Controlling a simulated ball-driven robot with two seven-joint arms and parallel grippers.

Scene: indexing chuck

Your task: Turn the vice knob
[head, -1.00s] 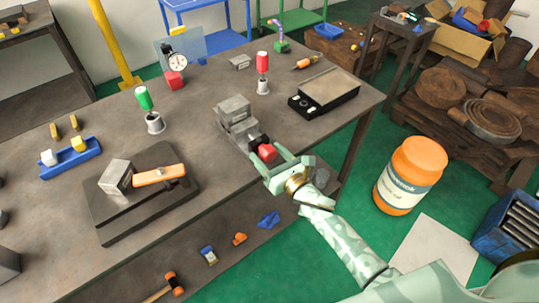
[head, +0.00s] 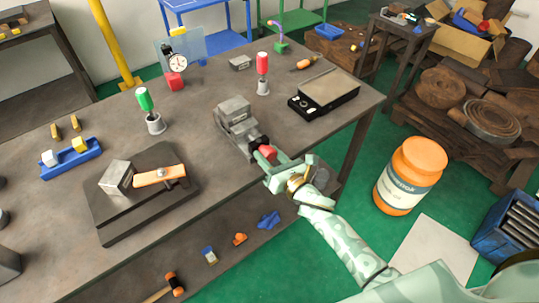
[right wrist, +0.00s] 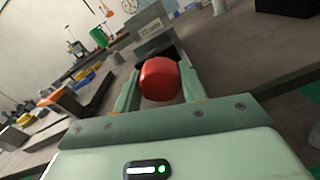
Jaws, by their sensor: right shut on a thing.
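The grey vice (head: 236,122) stands near the front edge of the workbench in the head view. Its red knob (head: 267,154) faces the bench edge. My right gripper (head: 268,157) is shut on the knob, with its pale green fingers around it. In the right wrist view the red knob (right wrist: 160,79) sits between the two fingers, with the grey vice body (right wrist: 153,32) behind it. The gripper hides part of the knob in the head view. My left gripper is not in view.
A black-based plate device (head: 325,90) lies right of the vice. A dark fixture with an orange bar (head: 160,176) lies to the left. Red-handled (head: 262,66) and green-handled (head: 145,101) tools stand behind. An orange drum (head: 411,177) stands on the floor at right.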

